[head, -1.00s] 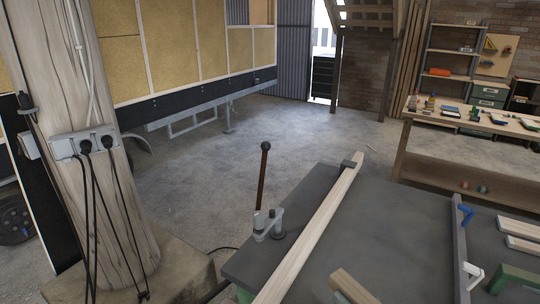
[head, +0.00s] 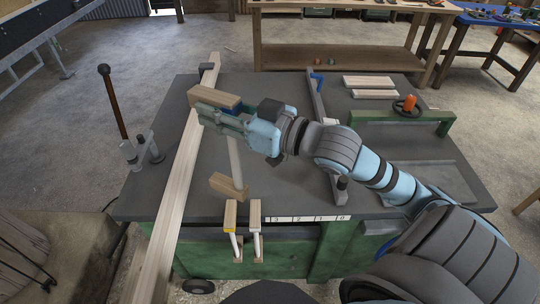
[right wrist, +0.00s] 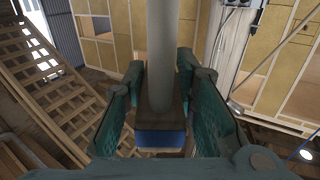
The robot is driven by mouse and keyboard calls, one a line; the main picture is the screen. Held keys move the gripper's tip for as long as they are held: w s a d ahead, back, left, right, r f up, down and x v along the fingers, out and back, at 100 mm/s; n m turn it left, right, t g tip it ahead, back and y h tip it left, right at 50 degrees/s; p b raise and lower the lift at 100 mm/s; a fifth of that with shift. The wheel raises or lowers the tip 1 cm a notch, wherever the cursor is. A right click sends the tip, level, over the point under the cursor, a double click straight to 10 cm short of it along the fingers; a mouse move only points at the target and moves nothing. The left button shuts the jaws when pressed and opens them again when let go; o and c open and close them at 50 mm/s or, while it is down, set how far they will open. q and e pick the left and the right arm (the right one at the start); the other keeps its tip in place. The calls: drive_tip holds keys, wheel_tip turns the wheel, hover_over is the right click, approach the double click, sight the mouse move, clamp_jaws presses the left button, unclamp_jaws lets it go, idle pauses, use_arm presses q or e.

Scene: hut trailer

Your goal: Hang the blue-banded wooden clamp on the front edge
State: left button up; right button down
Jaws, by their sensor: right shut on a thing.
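The blue-banded wooden clamp (head: 235,165) has a pale bar, a wooden jaw at its far end beside a blue band, and another wooden jaw at its near end. It is over the left part of the grey workbench (head: 290,160); I cannot tell whether it touches the top. My right gripper (head: 213,117) is shut on it near the blue-banded far jaw. In the right wrist view, the blue band (right wrist: 160,139) and bar show between the fingers (right wrist: 160,115). The bench's front edge (head: 185,215) runs below the clamp. My left gripper is not in view.
Two similar clamps, one yellow-banded (head: 230,218) and one pale (head: 255,218), hang side by side at the front edge. A long plank (head: 172,205) lies along the bench's left side.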

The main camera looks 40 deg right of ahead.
drive_tip(key=w+d+r+m+t+h+b, duration=0.1)
drive_tip(key=w+d+r+m+h, duration=0.2)
drive_tip(key=w+d+h, duration=0.45)
drive_tip(key=w+d+r+m+t+h+b, duration=0.1)
drive_tip(key=w+d+r+m+h+b, duration=0.2)
drive_tip(key=d, duration=0.7)
drive_tip(key=d+f+m+b, duration=0.1)
drive_tip(key=d+f, duration=0.1)
drive_tip(key=f, duration=1)
drive_tip(key=w+d+f+g+h+b, duration=0.1)
drive_tip(key=d+f+b, duration=0.1)
drive_tip(key=f, duration=0.9)
drive_tip(key=shift+w+d+f+m, duration=0.25)
drive_tip(key=shift+w+f+m, duration=0.05)
drive_tip(key=shift+f+m, duration=0.1)
drive_tip(key=shift+h, duration=0.25)
drive_tip(key=shift+f, duration=0.15)
drive_tip(key=c, duration=1.3)
unclamp_jaws()
